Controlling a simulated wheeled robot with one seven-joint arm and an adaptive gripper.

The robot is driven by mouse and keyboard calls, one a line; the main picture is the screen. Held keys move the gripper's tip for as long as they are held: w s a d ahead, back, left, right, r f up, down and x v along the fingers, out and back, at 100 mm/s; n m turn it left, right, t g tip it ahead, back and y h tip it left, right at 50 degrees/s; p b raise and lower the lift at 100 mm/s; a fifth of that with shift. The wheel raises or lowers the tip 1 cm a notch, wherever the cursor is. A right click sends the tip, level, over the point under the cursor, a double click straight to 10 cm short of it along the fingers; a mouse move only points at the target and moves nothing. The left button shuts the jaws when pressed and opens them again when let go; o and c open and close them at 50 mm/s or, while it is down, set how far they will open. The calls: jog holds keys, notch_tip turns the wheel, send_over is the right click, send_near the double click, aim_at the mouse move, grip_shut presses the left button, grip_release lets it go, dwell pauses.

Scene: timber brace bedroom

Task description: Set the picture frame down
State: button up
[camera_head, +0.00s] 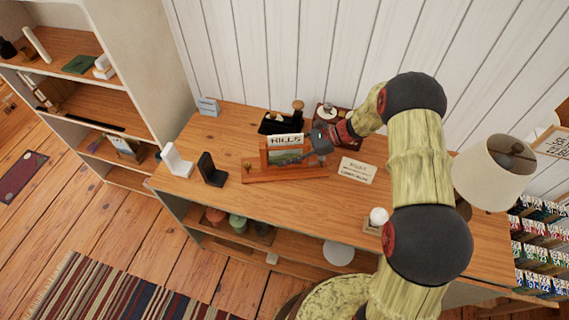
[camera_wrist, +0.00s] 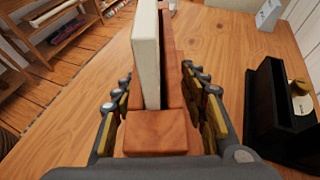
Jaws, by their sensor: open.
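The picture frame (camera_head: 270,158) is a small wooden frame with a green picture and a cream panel lettered "HILLS" at its top. It stands upright at a long, low wooden base (camera_head: 262,178) on the dresser top. My gripper (camera_head: 312,148) reaches it from the right. In the wrist view my gripper (camera_wrist: 158,80) is open, with a finger on each side of the frame's cream panel (camera_wrist: 147,55) and brown wood (camera_wrist: 172,75). A wooden block (camera_wrist: 155,132) lies nearest the palm between the fingers. I cannot tell whether the fingers touch the wood.
The dresser top (camera_head: 225,140) also bears a white bookend (camera_head: 178,161), a black bookend (camera_head: 212,170), a black holder (camera_head: 275,124) behind the frame, a card (camera_head: 357,171) and a lamp (camera_head: 493,174). Its front left is clear. The plank wall (camera_head: 270,50) is behind.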

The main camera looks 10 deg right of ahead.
jog(key=shift+c, duration=0.2)
grip_shut()
dwell(0.3)
dwell(0.7)
jog(key=shift+w+r, duration=0.1)
jog(key=shift+r, duration=0.1)
